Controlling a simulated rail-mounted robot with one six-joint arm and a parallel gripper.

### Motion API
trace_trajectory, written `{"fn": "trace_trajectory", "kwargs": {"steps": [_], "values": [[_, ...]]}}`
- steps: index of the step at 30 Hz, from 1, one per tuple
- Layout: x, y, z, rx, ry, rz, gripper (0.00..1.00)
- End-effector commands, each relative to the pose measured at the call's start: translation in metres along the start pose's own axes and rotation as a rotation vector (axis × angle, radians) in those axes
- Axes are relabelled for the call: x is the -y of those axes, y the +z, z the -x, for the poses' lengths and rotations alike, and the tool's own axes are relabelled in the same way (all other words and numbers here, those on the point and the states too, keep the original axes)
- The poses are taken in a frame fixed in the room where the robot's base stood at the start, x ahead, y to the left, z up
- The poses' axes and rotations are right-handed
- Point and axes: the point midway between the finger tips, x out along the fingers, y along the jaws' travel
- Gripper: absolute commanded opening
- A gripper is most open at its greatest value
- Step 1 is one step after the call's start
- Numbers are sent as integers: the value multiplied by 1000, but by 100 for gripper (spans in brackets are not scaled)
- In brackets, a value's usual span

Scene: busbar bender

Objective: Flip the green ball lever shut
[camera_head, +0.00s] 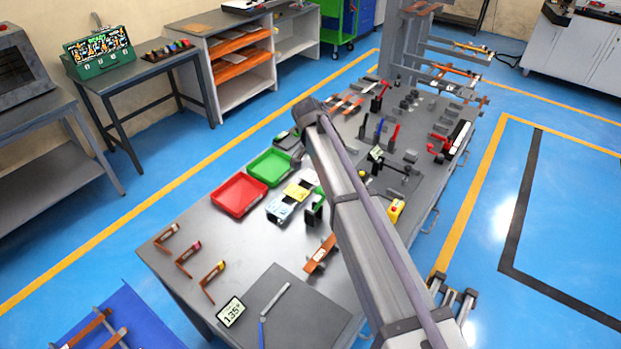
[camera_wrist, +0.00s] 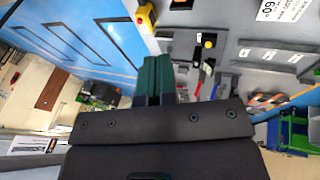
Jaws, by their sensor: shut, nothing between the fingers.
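A small black stand with a green part on top (camera_head: 318,194) is on the bench in the head view, just left of my arm. It may be the green ball lever; it is too small and partly covered to tell its ball or lever angle. My gripper (camera_wrist: 158,62) shows in the wrist view as two dark green fingers side by side, shut and empty. The fingertips are near a yellow box with a red button (camera_wrist: 146,17) and a yellow ball (camera_wrist: 209,41). No green ball is clear in the wrist view. My gripper cannot be made out in the head view.
A red tray (camera_head: 239,195) and a green tray (camera_head: 271,166) lie left of the black stand. The yellow box (camera_head: 396,209) is right of my arm. Red and blue levers (camera_head: 379,131) stand farther back. A dark plate (camera_head: 290,312) covers the near bench end.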

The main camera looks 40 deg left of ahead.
Motion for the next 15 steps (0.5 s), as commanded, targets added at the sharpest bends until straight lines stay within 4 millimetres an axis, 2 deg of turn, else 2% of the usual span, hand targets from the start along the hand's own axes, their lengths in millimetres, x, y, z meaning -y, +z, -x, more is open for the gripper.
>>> {"fn": "trace_trajectory", "kwargs": {"steps": [1, 3, 6, 9, 15], "values": [[39, 10, 19, -25, 6, 1, 0], [73, 27, 38, -56, 13, -9, 0], [104, 47, 58, -87, 18, -22, 0], [117, 56, 66, -101, 21, -28, 0], [117, 58, 67, -103, 21, -30, 0]]}}
